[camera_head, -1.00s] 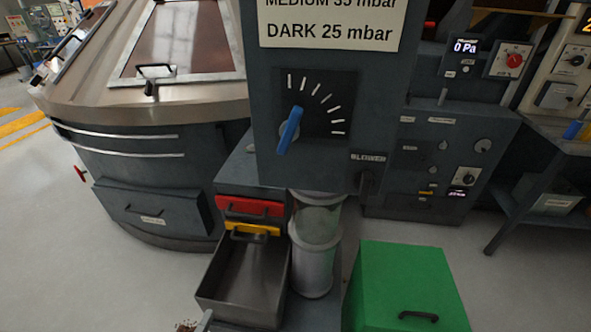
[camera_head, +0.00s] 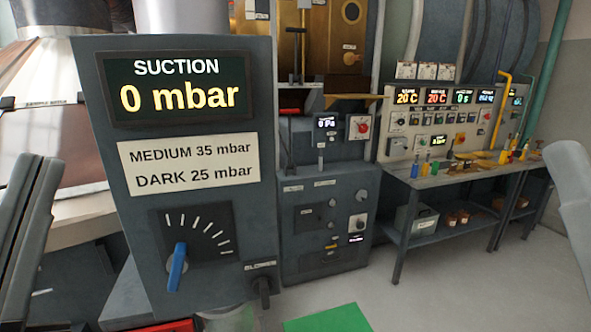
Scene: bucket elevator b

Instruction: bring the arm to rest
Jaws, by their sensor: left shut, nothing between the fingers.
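My left gripper (camera_head: 36,185) shows at the left edge as dark grey, upright parts, close in front of the camera. Its fingers are shut with nothing between them. It is left of the suction panel (camera_head: 130,225) and appears apart from it. A pale grey rounded part of my right arm (camera_head: 574,195) shows at the right edge. My right gripper itself is not in view.
The suction panel reads 0 mbar, with a blue-handled dial (camera_head: 176,268) and a blower switch (camera_head: 263,284). A bench (camera_head: 455,175) with controls and tools stands at the back right. Floor before it is clear.

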